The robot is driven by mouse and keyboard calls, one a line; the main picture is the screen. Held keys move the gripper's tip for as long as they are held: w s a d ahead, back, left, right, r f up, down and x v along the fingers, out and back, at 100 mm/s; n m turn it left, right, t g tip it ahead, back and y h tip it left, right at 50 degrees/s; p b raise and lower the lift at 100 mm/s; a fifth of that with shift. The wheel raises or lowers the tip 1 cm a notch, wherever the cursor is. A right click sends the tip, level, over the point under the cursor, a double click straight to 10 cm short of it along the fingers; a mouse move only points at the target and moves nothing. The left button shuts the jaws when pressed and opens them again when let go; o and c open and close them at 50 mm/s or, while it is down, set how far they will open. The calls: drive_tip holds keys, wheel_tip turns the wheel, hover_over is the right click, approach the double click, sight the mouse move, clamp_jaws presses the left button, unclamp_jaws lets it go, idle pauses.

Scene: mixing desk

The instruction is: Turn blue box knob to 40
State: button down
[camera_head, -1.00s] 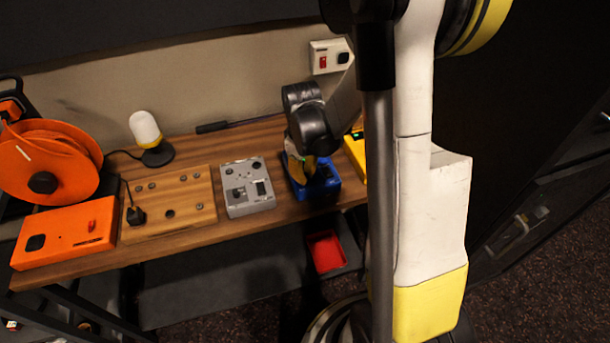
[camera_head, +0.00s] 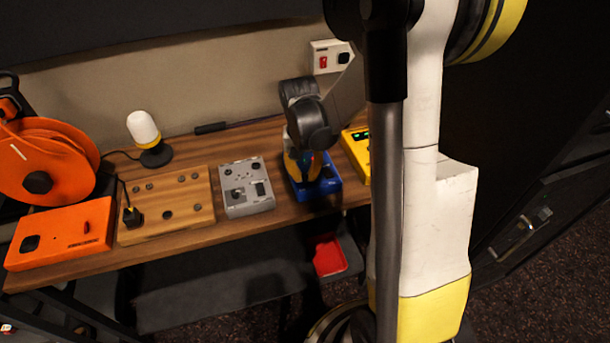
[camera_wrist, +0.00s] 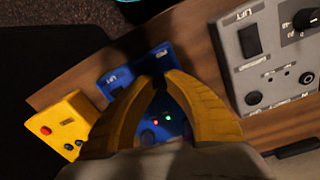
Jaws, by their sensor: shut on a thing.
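The blue box (camera_head: 329,187) sits on the wooden desk, between the grey box and the yellow box. It also shows in the wrist view (camera_wrist: 118,80), with a red and a green light lit between my fingers. My gripper (camera_wrist: 160,82) has yellow fingers that reach down onto the box, their tips close together. They are shut on the box's knob, which the fingertips hide. The knob's pointer and any scale reading cannot be seen. In the head view my wrist covers much of the box.
The grey box (camera_head: 246,186) stands close on the left and the yellow box (camera_head: 358,150) close on the right. A wooden panel (camera_head: 166,205), an orange box (camera_head: 60,233), an orange reel (camera_head: 45,165) and a lamp (camera_head: 144,130) are farther left. A red tray (camera_head: 329,256) is below the desk.

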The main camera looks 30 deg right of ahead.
sight(303, 174)
drive_tip(key=shift+m, duration=1.7)
drive_tip(key=c, duration=1.3)
unclamp_jaws()
wheel_tip(303, 174, up, 12)
drive_tip(key=shift+w+a, duration=0.2)
drive_tip(key=shift+w, duration=0.05)
